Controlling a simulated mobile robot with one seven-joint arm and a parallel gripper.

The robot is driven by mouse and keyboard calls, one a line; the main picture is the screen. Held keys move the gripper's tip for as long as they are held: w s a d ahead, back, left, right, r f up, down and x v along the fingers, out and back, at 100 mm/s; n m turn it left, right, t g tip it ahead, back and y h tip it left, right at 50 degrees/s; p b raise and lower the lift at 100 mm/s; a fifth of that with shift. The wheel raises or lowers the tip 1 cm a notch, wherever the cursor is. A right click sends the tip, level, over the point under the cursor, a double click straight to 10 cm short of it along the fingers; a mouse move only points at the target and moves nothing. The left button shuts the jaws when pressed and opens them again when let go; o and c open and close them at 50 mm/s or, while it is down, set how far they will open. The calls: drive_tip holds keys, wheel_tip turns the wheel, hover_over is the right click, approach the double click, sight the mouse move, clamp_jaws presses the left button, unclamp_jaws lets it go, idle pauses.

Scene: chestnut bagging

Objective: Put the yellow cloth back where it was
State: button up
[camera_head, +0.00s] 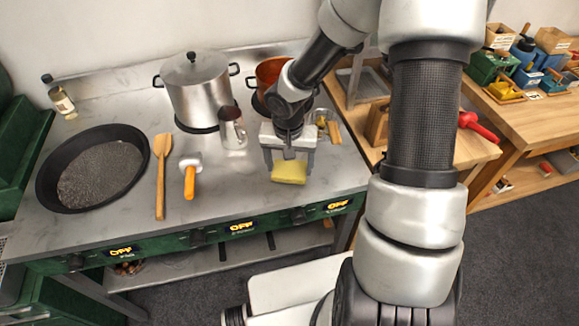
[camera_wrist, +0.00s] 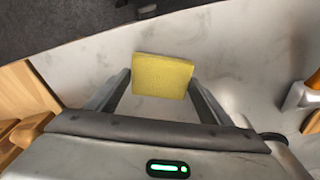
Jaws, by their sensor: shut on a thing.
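The yellow cloth (camera_head: 289,172) is a flat square pad at the right part of the grey stove top (camera_head: 225,195). My gripper (camera_head: 288,170) points down over it and is shut on the cloth, with one finger at each side. In the wrist view the yellow cloth (camera_wrist: 162,76) sits between the two fingertips of my gripper (camera_wrist: 160,80). I cannot tell whether the cloth touches the stove top or hangs just above it.
A black pan (camera_head: 92,168), a wooden spatula (camera_head: 161,175), an orange-handled tool (camera_head: 190,178) and a steel mug (camera_head: 232,128) stand left of my gripper. A lidded pot (camera_head: 197,92) and a copper pot (camera_head: 270,75) are behind. The front right stove top is clear.

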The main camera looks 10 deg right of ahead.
sight(289, 173)
drive_tip(key=shift+f, duration=0.25)
drive_tip(key=shift+f, duration=0.15)
drive_tip(key=o, duration=0.9)
drive_tip(key=r+p, duration=0.1)
drive_tip(key=r, duration=0.3)
drive_tip(key=s+r+p, duration=0.1)
drive_tip(key=r, duration=0.7)
drive_tip(key=shift+s+a+r+p, duration=0.2)
drive_tip(key=shift+a+p, duration=0.05)
drive_tip(key=shift+p, duration=0.15)
